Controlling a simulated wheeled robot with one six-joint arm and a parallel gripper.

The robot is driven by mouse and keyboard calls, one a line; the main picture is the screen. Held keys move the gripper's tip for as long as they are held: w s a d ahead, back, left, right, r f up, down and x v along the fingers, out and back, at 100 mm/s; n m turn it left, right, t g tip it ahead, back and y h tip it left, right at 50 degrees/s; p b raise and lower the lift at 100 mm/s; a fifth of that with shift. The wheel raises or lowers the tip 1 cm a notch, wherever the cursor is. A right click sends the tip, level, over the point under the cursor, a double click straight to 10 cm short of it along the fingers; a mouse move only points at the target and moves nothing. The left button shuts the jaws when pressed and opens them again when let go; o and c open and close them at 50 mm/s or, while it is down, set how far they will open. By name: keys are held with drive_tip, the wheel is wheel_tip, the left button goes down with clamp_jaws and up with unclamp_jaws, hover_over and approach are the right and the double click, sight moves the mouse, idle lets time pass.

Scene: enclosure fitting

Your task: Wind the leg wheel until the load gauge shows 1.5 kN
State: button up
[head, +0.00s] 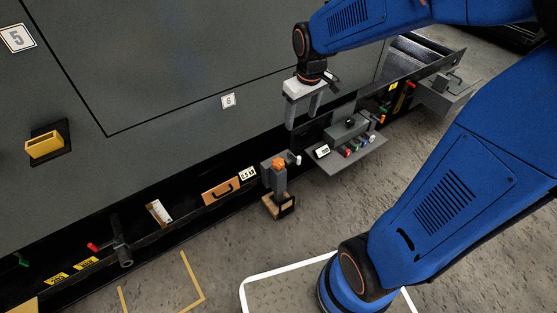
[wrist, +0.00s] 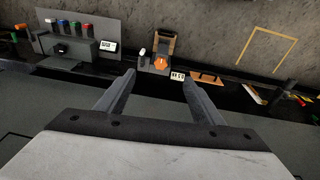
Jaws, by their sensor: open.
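The leg wheel, a small orange knob (head: 279,163), sits on top of a grey leg (head: 280,183) that stands on a wooden block at the enclosure's foot. The wheel also shows in the wrist view (wrist: 161,63), beyond and between the fingertips. A small white plate with dark characters (head: 247,174) is beside the leg, also in the wrist view (wrist: 178,76); its reading is too small to make out, and I cannot tell if it is the load gauge. My gripper (head: 301,120) is open and empty, above the wheel and apart from it; it also shows in the wrist view (wrist: 159,80).
A grey shelf (head: 350,158) with colored plugs and a white display (head: 322,151) juts out right of the leg. A wooden panel with a handle (head: 221,190) and a dark round bar (head: 121,243) are to the left. Floor in front is clear.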

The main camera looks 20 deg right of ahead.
sight(279, 162)
drive_tip(key=w+a+f+n+g, duration=0.2)
drive_tip(key=w+a+f+n, duration=0.15)
drive_tip(key=w+f, duration=0.95)
drive_tip(key=shift+m, duration=0.45)
drive_tip(key=f, duration=0.6)
drive_tip(key=s+f, duration=0.1)
drive_tip(key=f, duration=1.2)
drive_tip(key=shift+s+a+f, duration=0.1)
drive_tip(key=shift+s+a, duration=0.05)
drive_tip(key=shift+s, duration=0.2)
drive_tip(key=c, duration=1)
